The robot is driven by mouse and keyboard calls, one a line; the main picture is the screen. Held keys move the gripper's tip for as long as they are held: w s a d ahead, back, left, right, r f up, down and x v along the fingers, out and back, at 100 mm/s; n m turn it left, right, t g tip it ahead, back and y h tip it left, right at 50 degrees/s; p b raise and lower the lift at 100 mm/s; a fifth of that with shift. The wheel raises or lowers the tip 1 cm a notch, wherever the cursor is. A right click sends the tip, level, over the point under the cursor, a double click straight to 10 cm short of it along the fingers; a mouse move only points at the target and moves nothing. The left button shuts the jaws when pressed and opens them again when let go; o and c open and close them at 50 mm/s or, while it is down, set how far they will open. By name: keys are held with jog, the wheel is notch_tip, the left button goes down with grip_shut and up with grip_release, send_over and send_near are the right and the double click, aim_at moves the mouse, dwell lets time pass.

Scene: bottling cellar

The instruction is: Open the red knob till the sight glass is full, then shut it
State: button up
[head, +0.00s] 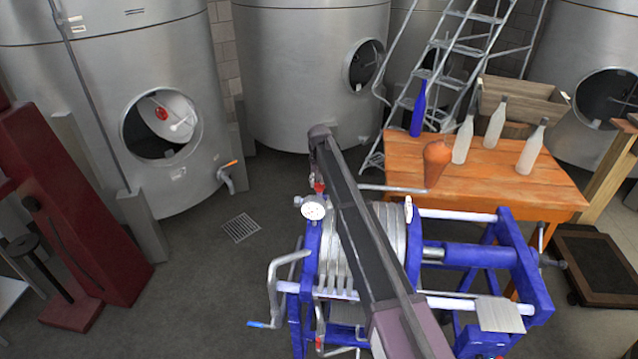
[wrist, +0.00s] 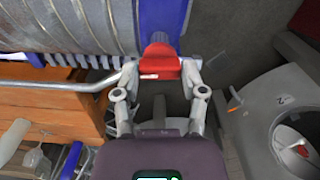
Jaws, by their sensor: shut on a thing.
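The red knob (wrist: 160,62) is at the upper middle of the wrist view, on the blue frame of the plate press. The two fingers of my gripper (wrist: 163,72) are closed on it from both sides. In the head view the red knob (head: 319,187) shows as a small spot just above a white round gauge (head: 313,208), below the end of my arm, which hides much of the spot. I cannot make out the sight glass or its level in either view.
The blue press (head: 470,256) stands under my arm, with a grey bent pipe (wrist: 60,85) beside the knob. Steel tanks (head: 305,80) line the back. Floor left of the press is clear.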

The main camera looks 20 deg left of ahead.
jog(key=shift+s+m, duration=0.15)
jog(key=shift+m, duration=0.15)
jog(key=o, duration=1.1)
jog(key=shift+o, duration=0.2)
